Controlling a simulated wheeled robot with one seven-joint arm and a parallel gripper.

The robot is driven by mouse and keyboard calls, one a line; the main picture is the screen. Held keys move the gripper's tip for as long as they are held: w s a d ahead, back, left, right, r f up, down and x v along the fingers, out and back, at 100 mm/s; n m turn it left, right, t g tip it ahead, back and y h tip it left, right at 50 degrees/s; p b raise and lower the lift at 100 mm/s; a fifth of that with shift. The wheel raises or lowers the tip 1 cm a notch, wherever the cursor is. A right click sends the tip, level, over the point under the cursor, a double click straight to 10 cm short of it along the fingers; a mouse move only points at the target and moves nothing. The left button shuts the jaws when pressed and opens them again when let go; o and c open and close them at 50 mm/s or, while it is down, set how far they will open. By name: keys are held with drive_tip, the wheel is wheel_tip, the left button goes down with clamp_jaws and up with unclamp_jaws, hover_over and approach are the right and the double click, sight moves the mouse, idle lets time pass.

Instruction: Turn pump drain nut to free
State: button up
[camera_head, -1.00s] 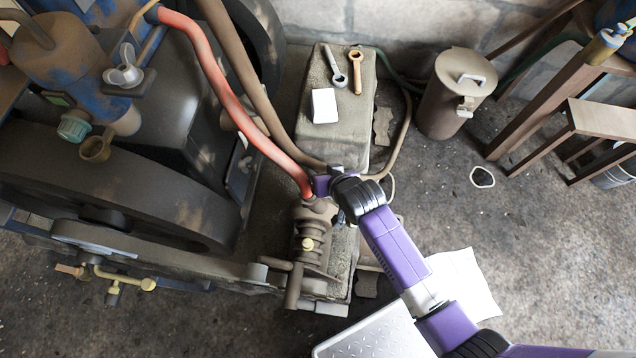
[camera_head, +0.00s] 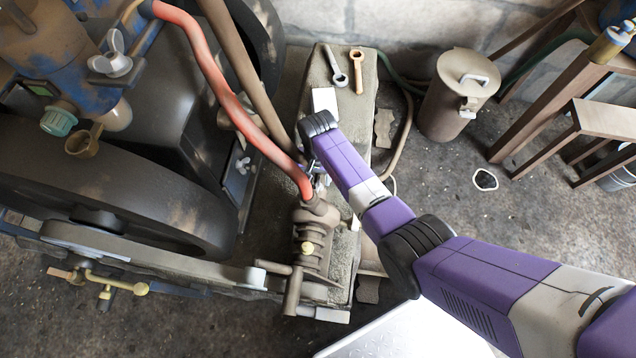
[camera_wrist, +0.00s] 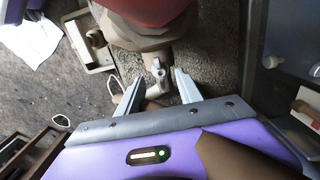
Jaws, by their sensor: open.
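The brown pump (camera_head: 318,232) stands on the stone block at the end of the red hose; it also shows in the wrist view (camera_wrist: 150,42). Below its body in the wrist view, a small grey metal fitting (camera_wrist: 158,68), which looks like the drain nut, sits on a pipe end. My gripper (camera_wrist: 160,78) is open and empty. Its two fingers point at the fitting, one on each side; I cannot tell whether they touch it. In the head view my gripper is mostly hidden behind my arm, just above the pump.
The red hose (camera_head: 228,95) and a brown pipe run down close to my gripper. The large engine wheel (camera_head: 110,185) is at left.

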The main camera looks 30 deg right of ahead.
sight(318, 185)
drive_tip(key=shift+f+b, duration=0.55)
drive_tip(key=shift+f, duration=1.25)
clamp_jaws()
